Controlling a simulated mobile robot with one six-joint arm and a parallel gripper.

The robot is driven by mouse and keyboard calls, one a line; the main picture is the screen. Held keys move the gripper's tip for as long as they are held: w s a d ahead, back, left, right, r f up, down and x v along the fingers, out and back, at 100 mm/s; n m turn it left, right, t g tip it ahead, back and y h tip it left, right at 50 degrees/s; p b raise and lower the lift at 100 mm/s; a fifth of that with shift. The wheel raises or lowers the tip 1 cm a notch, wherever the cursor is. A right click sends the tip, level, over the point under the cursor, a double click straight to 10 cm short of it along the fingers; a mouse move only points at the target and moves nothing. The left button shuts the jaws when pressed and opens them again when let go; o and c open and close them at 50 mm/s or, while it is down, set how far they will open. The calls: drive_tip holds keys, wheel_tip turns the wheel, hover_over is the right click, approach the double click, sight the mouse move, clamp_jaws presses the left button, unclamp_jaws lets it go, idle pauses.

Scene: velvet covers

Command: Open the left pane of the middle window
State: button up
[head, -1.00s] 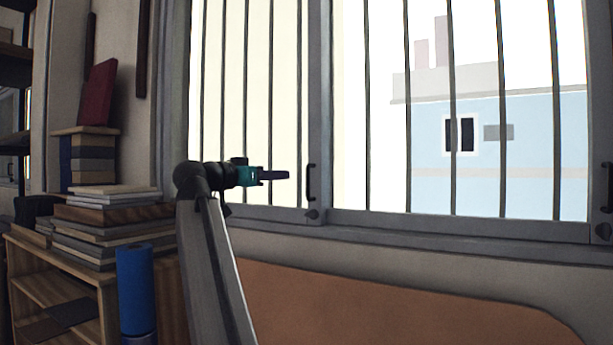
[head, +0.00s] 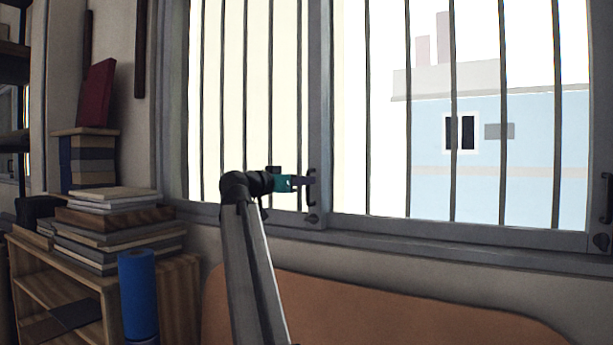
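The left window pane (head: 318,120) has a grey frame with vertical dark bars in front of its glass. Its dark upright handle (head: 311,188) is on the right-hand stile, above a dark latch knob (head: 312,218). My gripper (head: 309,181), teal with dark fingers, points right and overlaps the handle in the picture. I cannot tell whether the fingers touch it or are around it. The finger gap is too small and dark to make out. The pane looks closed against the frame.
A second handle (head: 607,198) is at the right edge. A wooden shelf (head: 180,290) with stacked boards (head: 95,235) and a blue roll (head: 138,295) stands left of my arm. A rounded orange-brown surface (head: 400,315) lies below the sill (head: 450,245).

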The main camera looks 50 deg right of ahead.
drive_tip(key=shift+d+p, duration=0.35)
drive_tip(key=shift+d, duration=0.95)
drive_tip(key=shift+w, duration=0.1)
clamp_jaws()
